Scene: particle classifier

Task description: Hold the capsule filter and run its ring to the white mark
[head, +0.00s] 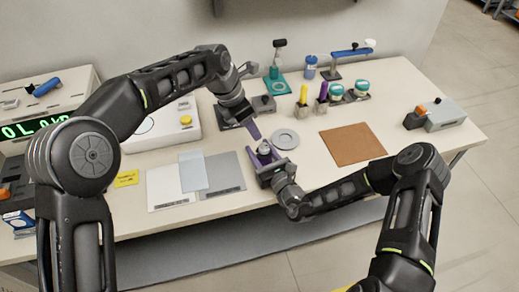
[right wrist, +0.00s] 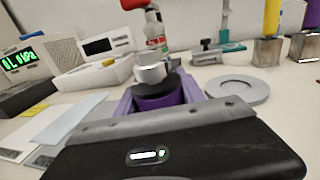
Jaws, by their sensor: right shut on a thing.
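The capsule filter (right wrist: 155,76) is a small upright body with a pale grey-white upper part and a dark lower part. It stands between the purple fingers of my right gripper (head: 265,153), which is shut on it; the fingers also show in the right wrist view (right wrist: 158,98). In the head view the filter (head: 264,148) is small, with its pale top showing. I cannot make out the white mark, or tell the ring from the pale part. My left gripper (head: 253,130) has its purple fingertips just above and left of the filter. Its finger gap is hidden from this angle.
A flat grey washer-like disc (head: 285,139) lies right of the filter, with a brown mat (head: 353,144) beyond. Grey and white plates (head: 222,172) lie to the left. Yellow- and purple-topped posts (head: 303,97) stand behind. The table front right of the mat is clear.

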